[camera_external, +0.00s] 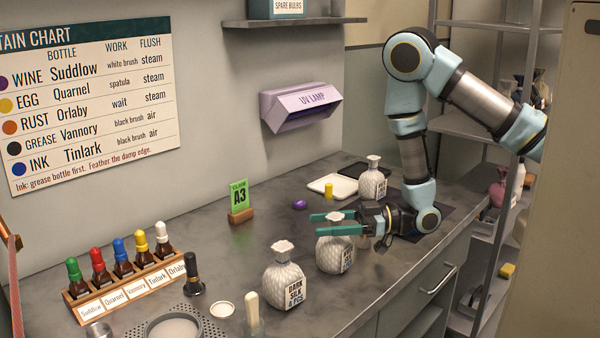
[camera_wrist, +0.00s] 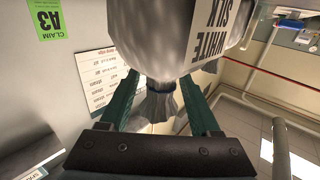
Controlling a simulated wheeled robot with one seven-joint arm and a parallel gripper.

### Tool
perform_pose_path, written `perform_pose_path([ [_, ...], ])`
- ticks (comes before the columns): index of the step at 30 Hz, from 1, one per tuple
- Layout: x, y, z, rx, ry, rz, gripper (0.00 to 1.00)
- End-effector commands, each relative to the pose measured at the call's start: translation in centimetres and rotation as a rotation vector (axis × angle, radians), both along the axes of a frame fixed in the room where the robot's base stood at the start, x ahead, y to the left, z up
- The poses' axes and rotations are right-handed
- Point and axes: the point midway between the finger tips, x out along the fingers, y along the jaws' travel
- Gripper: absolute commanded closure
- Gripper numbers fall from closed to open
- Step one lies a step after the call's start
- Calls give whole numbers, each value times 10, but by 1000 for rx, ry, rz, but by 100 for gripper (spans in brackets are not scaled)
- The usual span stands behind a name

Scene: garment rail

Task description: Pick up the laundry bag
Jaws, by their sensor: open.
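Three pale, quilted laundry bags with tied necks stand upright on the grey counter (camera_external: 225,255). My gripper (camera_external: 319,224) is open, its teal fingers at the neck of the middle bag (camera_external: 329,256), one on either side. In the wrist view this bag (camera_wrist: 150,35) reads "WHITE SILK", and its gathered neck lies between the fingers (camera_wrist: 158,85), with gaps beside it. The near bag (camera_external: 284,282), labelled "DARK SILK 4 PCS", stands to the left. The far bag (camera_external: 371,182) stands behind my gripper; its label is too small to read fully.
A green "CLAIM A3" card (camera_external: 239,198) stands left of the bags. A rack of dropper bottles (camera_external: 130,275) and a dark stamp-like item (camera_external: 193,275) are front left. A white tray (camera_external: 335,184) with a yellow item (camera_external: 328,190) lies behind. A purple UV lamp (camera_external: 302,106) is on the wall.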

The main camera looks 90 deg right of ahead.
Motion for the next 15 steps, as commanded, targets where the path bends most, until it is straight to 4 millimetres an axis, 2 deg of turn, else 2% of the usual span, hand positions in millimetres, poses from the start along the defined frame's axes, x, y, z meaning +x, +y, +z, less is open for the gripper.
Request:
perform_pose_path([
  [4, 11, 2, 2, 0, -1, 0, 36],
  [11, 11, 2, 0, 0, -1, 0, 38],
  [15, 11, 1, 0, 0, -1, -1, 53],
])
